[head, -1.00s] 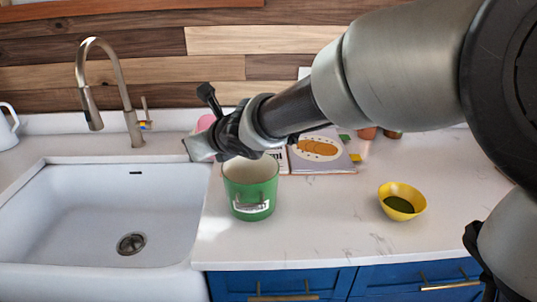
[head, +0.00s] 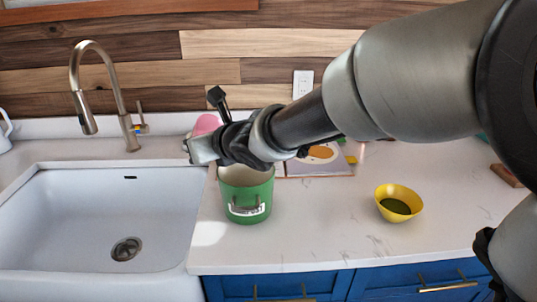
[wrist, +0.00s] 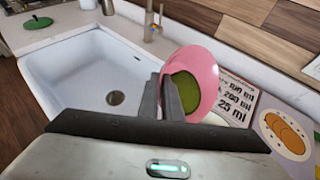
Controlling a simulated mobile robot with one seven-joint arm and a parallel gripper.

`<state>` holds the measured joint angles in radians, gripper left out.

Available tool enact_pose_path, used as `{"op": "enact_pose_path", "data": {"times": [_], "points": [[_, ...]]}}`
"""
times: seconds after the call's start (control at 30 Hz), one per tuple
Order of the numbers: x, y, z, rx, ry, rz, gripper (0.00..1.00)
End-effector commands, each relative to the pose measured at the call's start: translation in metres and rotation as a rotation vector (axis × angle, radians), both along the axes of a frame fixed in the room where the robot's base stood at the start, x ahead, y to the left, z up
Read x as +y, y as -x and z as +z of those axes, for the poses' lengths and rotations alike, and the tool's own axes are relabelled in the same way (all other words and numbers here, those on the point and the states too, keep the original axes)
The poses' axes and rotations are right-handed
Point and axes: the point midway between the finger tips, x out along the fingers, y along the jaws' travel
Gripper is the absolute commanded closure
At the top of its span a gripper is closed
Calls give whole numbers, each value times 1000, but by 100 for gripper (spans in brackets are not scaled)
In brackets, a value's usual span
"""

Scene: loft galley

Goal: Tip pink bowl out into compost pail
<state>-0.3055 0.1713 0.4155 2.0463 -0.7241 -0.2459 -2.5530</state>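The pink bowl (wrist: 200,75) has green contents inside, in the wrist view. My gripper (wrist: 171,92) has its two fingers close together at the bowl's near left rim and holds it up. In the head view a bit of the pink bowl (head: 206,124) shows behind my gripper (head: 190,148). The green compost pail (head: 246,200), with a white label and a handle, stands upright on the counter below my gripper and wrist. Part of its opening is covered by my arm. The pail does not show clearly in the wrist view.
A white sink (head: 90,215) with a tall faucet (head: 105,90) lies left of the pail. A yellow bowl (head: 399,203) with green contents stands on the counter to the right. An open book (head: 318,160) lies behind the pail. The counter between pail and yellow bowl is clear.

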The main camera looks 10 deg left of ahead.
Motion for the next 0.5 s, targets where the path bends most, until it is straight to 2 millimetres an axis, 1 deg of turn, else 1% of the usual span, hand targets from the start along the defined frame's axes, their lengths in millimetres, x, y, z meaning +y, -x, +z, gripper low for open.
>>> {"op": "enact_pose_path", "data": {"times": [0.27,0.5], "points": [[-2,0,3,-1,-40,-1,100],[-4,0,1,-1,-72,0,100]]}}
